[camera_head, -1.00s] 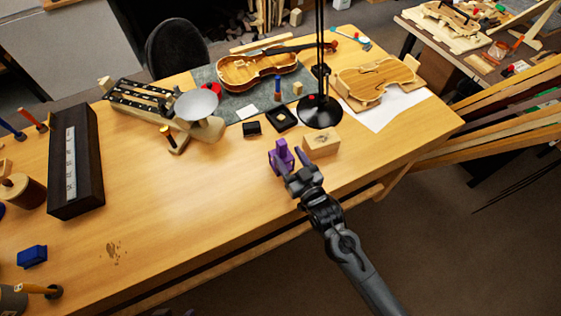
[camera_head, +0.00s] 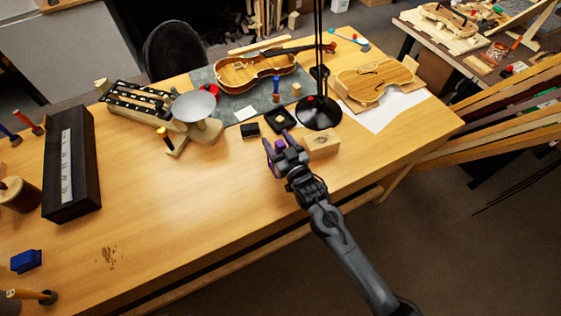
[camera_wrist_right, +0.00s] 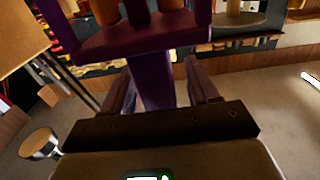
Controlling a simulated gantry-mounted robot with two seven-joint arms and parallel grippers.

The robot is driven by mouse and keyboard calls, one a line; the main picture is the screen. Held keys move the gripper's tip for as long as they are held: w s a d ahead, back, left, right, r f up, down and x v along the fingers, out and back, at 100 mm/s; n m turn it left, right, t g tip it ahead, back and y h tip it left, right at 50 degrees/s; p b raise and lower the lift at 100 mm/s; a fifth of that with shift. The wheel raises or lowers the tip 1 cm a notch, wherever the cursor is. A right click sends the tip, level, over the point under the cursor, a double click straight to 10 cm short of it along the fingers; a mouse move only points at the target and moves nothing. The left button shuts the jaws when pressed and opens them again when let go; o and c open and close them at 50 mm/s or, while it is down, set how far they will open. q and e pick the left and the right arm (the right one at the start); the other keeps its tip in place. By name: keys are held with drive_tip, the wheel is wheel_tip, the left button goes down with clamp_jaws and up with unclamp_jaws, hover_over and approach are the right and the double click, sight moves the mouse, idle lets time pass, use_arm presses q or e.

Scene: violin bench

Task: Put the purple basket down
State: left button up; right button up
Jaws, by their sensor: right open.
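The purple basket (camera_wrist_right: 140,38) fills the top of the right wrist view, with brown cylindrical things in it. A purple post (camera_wrist_right: 153,82) runs from it down between the two fingers of my right gripper (camera_wrist_right: 162,92). The fingers stand apart on either side of the post; the jaws are open. In the head view my right gripper (camera_head: 279,149) is over the bench near its front edge and hides most of the basket; only bits of purple show. I cannot tell whether the basket touches the bench. My left gripper is out of view.
A wooden block (camera_head: 321,143) stands just right of the gripper. A black lamp base (camera_head: 319,113), a small black tray (camera_head: 279,119) and a black box (camera_head: 250,130) are behind it. The bench front-left of the gripper is clear.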

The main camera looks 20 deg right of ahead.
clamp_jaws()
drive_tip(key=shift+r, duration=0.2)
idle(0.4)
